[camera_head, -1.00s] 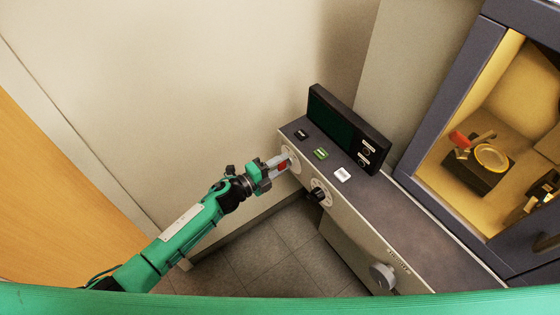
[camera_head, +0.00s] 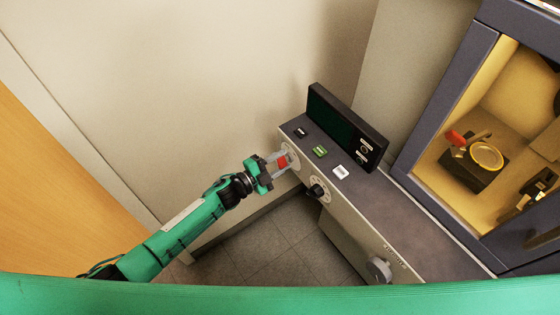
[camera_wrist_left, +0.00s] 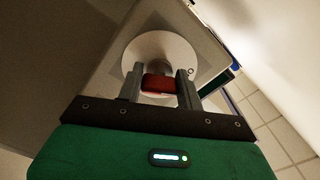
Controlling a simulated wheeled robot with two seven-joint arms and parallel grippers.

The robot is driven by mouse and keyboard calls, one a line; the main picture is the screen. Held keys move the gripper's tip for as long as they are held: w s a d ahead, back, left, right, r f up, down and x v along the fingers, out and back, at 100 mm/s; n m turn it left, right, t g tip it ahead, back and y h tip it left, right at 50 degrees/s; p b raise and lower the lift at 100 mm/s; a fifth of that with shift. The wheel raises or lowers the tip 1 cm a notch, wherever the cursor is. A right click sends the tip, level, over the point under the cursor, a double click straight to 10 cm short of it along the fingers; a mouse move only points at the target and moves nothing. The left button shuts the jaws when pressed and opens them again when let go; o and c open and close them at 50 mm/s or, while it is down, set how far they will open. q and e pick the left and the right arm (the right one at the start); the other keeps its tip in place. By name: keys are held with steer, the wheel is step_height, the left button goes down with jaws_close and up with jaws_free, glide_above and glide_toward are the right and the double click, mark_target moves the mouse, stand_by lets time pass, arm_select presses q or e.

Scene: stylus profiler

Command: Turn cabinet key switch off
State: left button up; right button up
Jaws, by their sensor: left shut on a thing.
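The key switch's red key (camera_head: 283,161) sits at the far left end of the cabinet's front panel, on a round pale dial plate (camera_head: 292,155). In the left wrist view the red key (camera_wrist_left: 158,83) lies between the two grey fingers, in front of the white round plate (camera_wrist_left: 160,55). My left gripper (camera_head: 277,162) is shut on the red key. The fingers cover the key's sides, and no marks on the plate can be read. My right gripper is not in view.
A black knob (camera_head: 316,191) on a dial is right of the key, and a grey round knob (camera_head: 379,269) is farther along the panel. A dark display (camera_head: 345,125) and small buttons (camera_head: 320,151) are on top. The floor (camera_head: 275,250) below is clear.

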arm_select(q)
steer(key=o, duration=1)
steer(key=b+v, duration=0.2)
steer(key=v, duration=1.1)
steer(key=shift+s+a, duration=0.25)
steer(key=shift+a, duration=0.1)
steer(key=shift+f, duration=0.1)
